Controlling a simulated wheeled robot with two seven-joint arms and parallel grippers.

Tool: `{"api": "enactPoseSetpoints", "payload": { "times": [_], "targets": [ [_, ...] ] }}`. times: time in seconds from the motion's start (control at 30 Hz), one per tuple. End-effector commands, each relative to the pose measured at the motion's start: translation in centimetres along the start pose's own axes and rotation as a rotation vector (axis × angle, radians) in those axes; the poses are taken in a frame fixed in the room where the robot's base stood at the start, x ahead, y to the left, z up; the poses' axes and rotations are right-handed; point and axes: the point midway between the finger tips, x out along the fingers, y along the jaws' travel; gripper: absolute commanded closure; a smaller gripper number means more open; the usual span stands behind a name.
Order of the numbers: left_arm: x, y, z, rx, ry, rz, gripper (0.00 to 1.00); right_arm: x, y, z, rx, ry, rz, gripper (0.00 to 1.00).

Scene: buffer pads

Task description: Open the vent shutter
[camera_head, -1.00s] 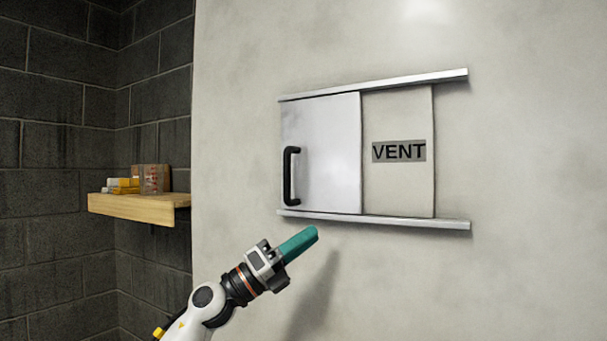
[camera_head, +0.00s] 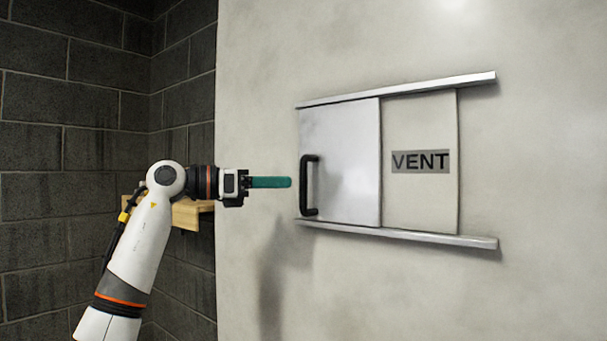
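The vent shutter (camera_head: 345,160) is a pale sliding panel between an upper rail (camera_head: 400,90) and a lower rail (camera_head: 400,234) on the light wall. It sits at the left end of the rails. Its black upright handle (camera_head: 306,185) is near its left edge. A panel with a VENT label (camera_head: 421,161) shows to its right. My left gripper (camera_head: 285,182) has green fingers pointing right at the handle's height, a short gap left of it in the picture. The fingers overlap from this side, so their opening cannot be judged. No object shows in them. My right gripper is out of view.
A wooden shelf (camera_head: 190,214) on the dark block wall (camera_head: 60,150) is partly hidden behind my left arm. The light wall around the rails is clear.

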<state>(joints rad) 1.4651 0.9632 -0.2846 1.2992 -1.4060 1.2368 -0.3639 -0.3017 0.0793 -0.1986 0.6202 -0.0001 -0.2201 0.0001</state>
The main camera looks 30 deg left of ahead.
Motion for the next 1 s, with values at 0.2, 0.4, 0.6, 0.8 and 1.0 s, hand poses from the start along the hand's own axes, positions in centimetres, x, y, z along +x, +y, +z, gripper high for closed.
{"api": "enactPoseSetpoints", "payload": {
  "times": [0.2,0.4,0.6,0.8,1.0],
  "targets": [
    [4.0,0.1,-0.3,-0.001,-0.001,0.004,0.79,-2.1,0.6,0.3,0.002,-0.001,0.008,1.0],
    [5.6,0.1,-0.1,0.0,0.0,0.002,0.79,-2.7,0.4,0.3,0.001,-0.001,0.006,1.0],
    [5.8,0.1,0.0,0.0,0.0,0.001,0.79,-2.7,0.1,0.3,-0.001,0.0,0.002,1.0],
    [5.8,0.1,0.0,0.0,0.001,0.001,0.94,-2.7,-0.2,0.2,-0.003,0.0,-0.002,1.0],
    [5.8,0.1,0.0,0.0,0.001,0.001,1.0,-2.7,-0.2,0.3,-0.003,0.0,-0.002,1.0]
  ]
}}
